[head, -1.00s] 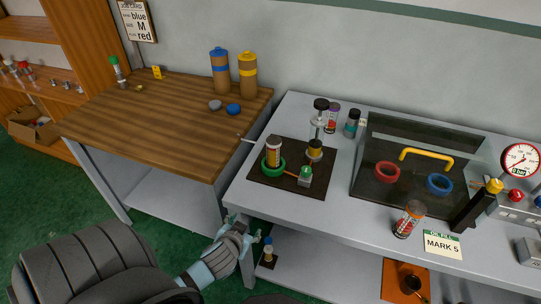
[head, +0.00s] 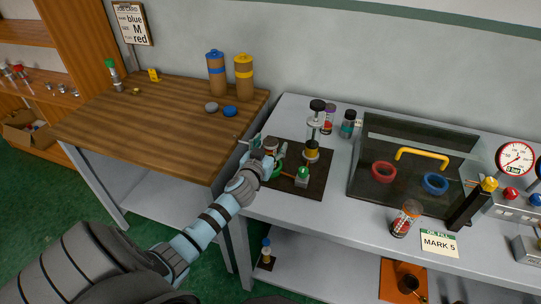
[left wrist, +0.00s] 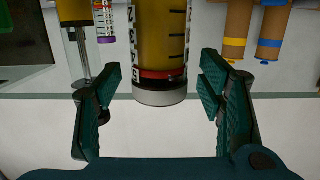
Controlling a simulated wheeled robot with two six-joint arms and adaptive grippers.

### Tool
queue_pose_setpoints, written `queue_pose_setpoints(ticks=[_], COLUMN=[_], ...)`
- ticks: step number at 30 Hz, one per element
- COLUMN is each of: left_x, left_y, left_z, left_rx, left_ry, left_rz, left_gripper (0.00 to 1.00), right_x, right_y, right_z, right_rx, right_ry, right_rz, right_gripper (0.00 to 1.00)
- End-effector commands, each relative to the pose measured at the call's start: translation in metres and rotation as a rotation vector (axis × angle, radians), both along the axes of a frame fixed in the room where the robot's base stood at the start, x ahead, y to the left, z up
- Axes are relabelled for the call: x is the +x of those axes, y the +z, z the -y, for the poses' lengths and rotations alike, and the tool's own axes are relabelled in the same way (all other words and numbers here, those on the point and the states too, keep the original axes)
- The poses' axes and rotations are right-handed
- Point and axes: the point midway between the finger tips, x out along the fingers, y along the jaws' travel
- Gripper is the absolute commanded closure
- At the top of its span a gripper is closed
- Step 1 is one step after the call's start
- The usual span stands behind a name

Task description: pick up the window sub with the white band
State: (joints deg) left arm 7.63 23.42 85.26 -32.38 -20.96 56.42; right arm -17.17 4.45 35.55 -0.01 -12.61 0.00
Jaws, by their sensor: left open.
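The window sub with the white band (left wrist: 160,97) shows large in the left wrist view, which is upside down. It has a graduated window with amber fill and a red line near its pale end. In the head view the sub (head: 270,143) stands upright at the green ring (head: 277,170), mostly hidden by my left gripper (head: 267,148). In the left wrist view the open fingers of this gripper (left wrist: 150,92) lie to either side of the sub's pale end. No finger visibly touches it. My right gripper is out of view.
A pump-like device (head: 313,135) and a green-topped block (head: 302,176) share the dark plate (head: 310,193). Two other subs, purple-banded (head: 328,118) and teal-banded (head: 348,124), stand behind. A clear-lidded case (head: 440,150) and a red-capped sub (head: 405,219) are to the right.

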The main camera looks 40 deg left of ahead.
Motion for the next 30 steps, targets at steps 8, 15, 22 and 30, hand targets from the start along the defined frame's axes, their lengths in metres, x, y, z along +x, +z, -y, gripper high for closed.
queue_pose_setpoints(ticks=[8,15,22,30], left_x=[0.0056,0.0054,0.0056,0.0056], left_y=[-0.0017,-0.0016,-0.0007,0.0058], left_z=[-0.0016,-0.0017,-0.0014,-0.0015], left_rx=[0.0,0.0,0.0,0.001], left_ry=[0.0,0.0,-0.001,-0.001], left_rz=[-0.001,-0.001,0.001,0.002], left_gripper=[0.42,0.81,1.0,1.0], right_x=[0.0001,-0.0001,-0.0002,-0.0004], right_y=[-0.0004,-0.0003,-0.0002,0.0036], right_z=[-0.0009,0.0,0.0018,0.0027], right_rx=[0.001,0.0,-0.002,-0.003], right_ry=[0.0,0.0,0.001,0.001], right_rz=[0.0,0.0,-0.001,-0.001], right_gripper=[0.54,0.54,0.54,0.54])
